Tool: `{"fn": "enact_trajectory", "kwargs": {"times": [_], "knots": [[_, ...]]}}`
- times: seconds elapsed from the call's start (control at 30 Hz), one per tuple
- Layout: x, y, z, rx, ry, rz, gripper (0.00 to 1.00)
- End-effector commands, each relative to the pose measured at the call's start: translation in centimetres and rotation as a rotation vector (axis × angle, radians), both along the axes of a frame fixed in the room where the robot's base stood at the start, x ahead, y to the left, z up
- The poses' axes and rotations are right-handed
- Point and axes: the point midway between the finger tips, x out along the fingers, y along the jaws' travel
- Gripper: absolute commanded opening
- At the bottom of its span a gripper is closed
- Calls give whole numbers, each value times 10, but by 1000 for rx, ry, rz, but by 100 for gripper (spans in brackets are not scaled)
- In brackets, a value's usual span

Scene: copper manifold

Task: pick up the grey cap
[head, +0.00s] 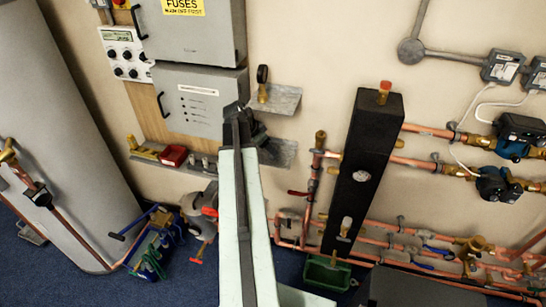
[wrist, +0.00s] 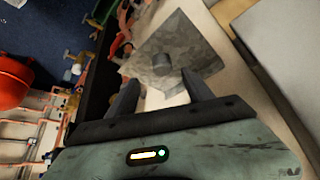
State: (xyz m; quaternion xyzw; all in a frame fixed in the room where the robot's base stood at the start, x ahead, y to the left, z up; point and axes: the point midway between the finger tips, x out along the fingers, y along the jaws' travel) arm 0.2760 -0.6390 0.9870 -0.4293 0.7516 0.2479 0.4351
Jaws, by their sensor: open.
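The grey cap (wrist: 162,62) is a small short cylinder standing on a mottled grey metal shelf (wrist: 185,40) in the wrist view. My gripper (wrist: 161,78) is open, with one dark finger on each side of the line to the cap. The cap shows just beyond the fingertips, roughly centred between them, and nothing is held. In the head view my gripper (head: 256,130) is at the lower grey shelf (head: 282,152) on the wall. The cap cannot be made out there; my arm and gripper cover part of that shelf.
An upper grey shelf (head: 282,101) with a brass fitting (head: 262,83) is just above. Grey electrical boxes (head: 192,100) are left of my gripper. A tall black manifold (head: 362,175) with copper pipes stands to the right. A red tray (head: 173,155) sits on a ledge at left.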

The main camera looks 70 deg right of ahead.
Motion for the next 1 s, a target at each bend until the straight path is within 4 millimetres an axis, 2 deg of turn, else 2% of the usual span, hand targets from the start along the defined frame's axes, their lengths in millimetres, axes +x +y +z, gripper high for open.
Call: {"fn": "enact_trajectory", "kwargs": {"times": [0.03,0.13,0.23,0.4,0.5,0.73,0.93,1.0], "knots": [[-1,-3,-10,0,0,0,60],[-1,-3,-8,0,0,1,60],[-2,-7,-16,1,-1,0,60],[-6,-22,-44,1,0,0,60],[-10,-27,-54,2,1,0,60],[-11,-28,-50,1,0,1,60],[-11,-28,-50,1,0,1,4],[-11,-28,-50,1,0,1,2]]}}
